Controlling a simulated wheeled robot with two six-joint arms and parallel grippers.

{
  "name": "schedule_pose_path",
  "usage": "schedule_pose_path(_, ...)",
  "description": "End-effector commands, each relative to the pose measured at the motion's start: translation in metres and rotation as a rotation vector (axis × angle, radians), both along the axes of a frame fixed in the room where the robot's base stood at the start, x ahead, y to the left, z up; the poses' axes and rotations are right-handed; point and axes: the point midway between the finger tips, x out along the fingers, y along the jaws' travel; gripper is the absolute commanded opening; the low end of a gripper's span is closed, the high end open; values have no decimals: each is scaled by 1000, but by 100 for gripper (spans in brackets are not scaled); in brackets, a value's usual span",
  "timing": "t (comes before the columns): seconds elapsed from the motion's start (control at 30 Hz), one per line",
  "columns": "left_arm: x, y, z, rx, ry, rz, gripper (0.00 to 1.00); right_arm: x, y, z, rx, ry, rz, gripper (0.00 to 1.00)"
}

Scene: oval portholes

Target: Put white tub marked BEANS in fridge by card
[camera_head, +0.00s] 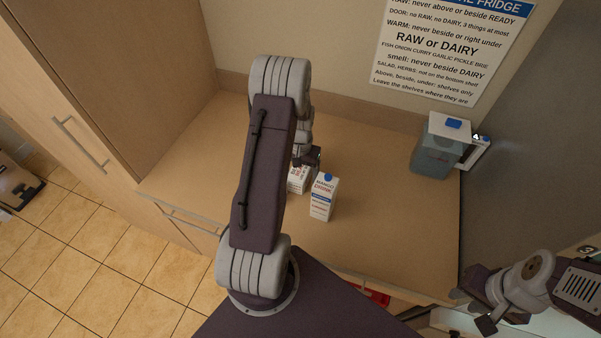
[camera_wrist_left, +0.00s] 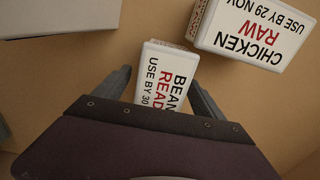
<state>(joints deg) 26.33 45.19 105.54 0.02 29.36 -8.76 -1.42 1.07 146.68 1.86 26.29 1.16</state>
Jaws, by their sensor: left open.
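The white tub marked BEANS, READY (camera_wrist_left: 163,75) lies between the two fingers of my left gripper (camera_wrist_left: 155,88) in the left wrist view. The gripper is open, and its palm hides the tub's near end. In the head view my left gripper (camera_head: 308,158) is low over the counter, and a white item with red print (camera_head: 298,180) shows partly beneath it; I cannot tell which tub it is. The rule card (camera_head: 450,45) is on the back wall, its top cut off. My right gripper (camera_head: 501,321) is at the lower right, its opening unclear. The fridge interior is not clearly seen.
A white tub marked CHICKEN, RAW (camera_wrist_left: 258,32) sits close to the BEANS tub. A mango drink carton (camera_head: 322,197) stands by my left gripper. A grey-blue container with a blue-marked lid (camera_head: 436,150) stands at the counter's back right. The counter's (camera_head: 400,235) right half is mostly clear.

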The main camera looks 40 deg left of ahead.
Motion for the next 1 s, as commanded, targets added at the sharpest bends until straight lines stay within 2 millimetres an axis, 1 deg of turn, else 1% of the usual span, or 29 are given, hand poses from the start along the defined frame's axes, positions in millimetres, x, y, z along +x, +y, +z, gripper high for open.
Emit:
schedule_pose_path(0.03, 0, 0, -6, -1, 1, 0, 80, 0, 0, 2, 0, 0, 0, 32)
schedule_pose_path(0.1, 0, 0, -12, -1, 0, 0, 80, 0, 0, 3, 0, 0, 0, 32)
schedule_pose_path(0.3, 1, 0, -15, 1, -3, 0, 80, 0, 0, 2, 0, 0, 0, 32)
schedule_pose_path(0.33, 1, 0, -15, 1, -3, 0, 77, 0, 0, 2, 0, 0, 0, 32)
schedule_pose_path(0.37, 1, 0, -15, 1, -3, 0, 69, 0, 0, 2, 0, 0, 0, 32)
schedule_pose_path(0.4, 1, 0, -15, 1, -3, 0, 58, 0, 0, 2, 0, 0, 0, 32)
schedule_pose_path(0.47, 1, 0, -15, 1, -3, 0, 41, 0, 0, 2, 0, 0, 0, 32)
schedule_pose_path(0.5, 0, 0, -15, 1, -3, 0, 30, 0, 0, 2, 0, 0, 0, 32)
schedule_pose_path(0.57, 0, 0, -15, 1, -3, 0, 13, 0, 0, 2, 0, 0, 0, 32)
schedule_pose_path(0.6, 0, 0, -15, 1, -3, 0, 2, 0, 0, 2, 0, 0, 0, 32)
schedule_pose_path(0.63, 0, 0, -15, 1, -3, 0, 0, 0, 0, 2, 0, 0, 0, 32)
schedule_pose_path(0.87, 1, 0, -12, 1, -4, 0, 0, 0, 0, 1, 0, 0, 0, 32)
schedule_pose_path(0.97, 2, 1, 3, 3, -7, 0, 0, 0, 0, -2, 0, 0, 0, 32)
schedule_pose_path(1.0, 2, 1, 12, 4, -8, 0, 0, 0, 0, -4, 0, 0, 0, 32)
